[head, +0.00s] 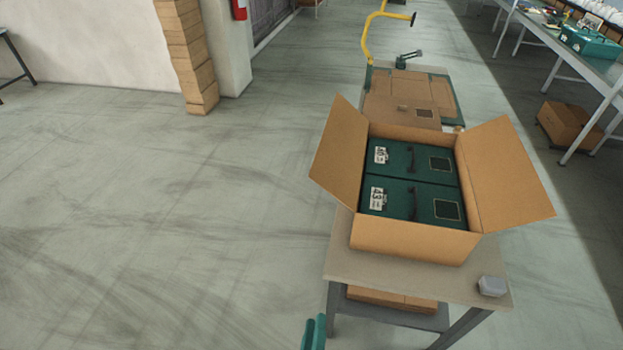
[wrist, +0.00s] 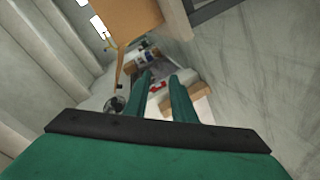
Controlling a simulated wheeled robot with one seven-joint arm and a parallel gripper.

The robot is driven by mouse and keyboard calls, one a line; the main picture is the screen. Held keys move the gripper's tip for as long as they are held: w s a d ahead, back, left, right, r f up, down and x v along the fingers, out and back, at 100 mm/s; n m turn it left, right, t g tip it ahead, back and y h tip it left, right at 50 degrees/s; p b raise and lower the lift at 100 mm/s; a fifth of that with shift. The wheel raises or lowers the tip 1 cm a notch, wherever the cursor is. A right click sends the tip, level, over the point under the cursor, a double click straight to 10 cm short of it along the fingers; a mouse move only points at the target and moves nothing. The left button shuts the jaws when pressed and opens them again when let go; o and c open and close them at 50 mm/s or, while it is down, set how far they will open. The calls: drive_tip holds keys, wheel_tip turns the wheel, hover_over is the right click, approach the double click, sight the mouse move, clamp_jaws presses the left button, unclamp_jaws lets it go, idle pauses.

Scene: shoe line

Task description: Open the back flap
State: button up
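An open cardboard box (head: 415,243) stands on a table. Its left flap (head: 338,150) and right flap (head: 508,175) spread outward. A brown panel (head: 385,108) with a dark mark lies just behind the box's far edge; I cannot tell whether it is the back flap or cardboard on the bench beyond. Two green cases (head: 400,158) (head: 405,211) with white labels lie inside. My gripper (head: 314,320) is at the bottom of the head view, left of the table and apart from the box. In the wrist view, its green fingers (wrist: 162,75) are parted with nothing between them.
The box's table (head: 400,283) has a small grey object (head: 491,286) at its front right corner. A bench with a yellow bent bar (head: 368,45) stands behind. A worktable (head: 590,68) is at the right. The floor to the left is clear.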

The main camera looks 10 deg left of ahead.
drive_tip(key=w+a+r+n, duration=0.3)
drive_tip(key=w+n, duration=0.2)
drive_tip(key=w, duration=0.2)
drive_tip(key=w+a+r+n, duration=0.2)
drive_tip(key=w+r+n, duration=0.15)
drive_tip(key=w, duration=0.45)
drive_tip(key=n+t+h, duration=0.1)
drive_tip(key=n+t, duration=0.1)
drive_tip(key=n, duration=0.6)
approach(312, 170)
wheel_tip(312, 170, down, 2)
drive_tip(key=w, duration=1.2)
drive_tip(key=shift+a+f, duration=0.1)
drive_tip(key=shift+a, duration=0.25)
clamp_jaws()
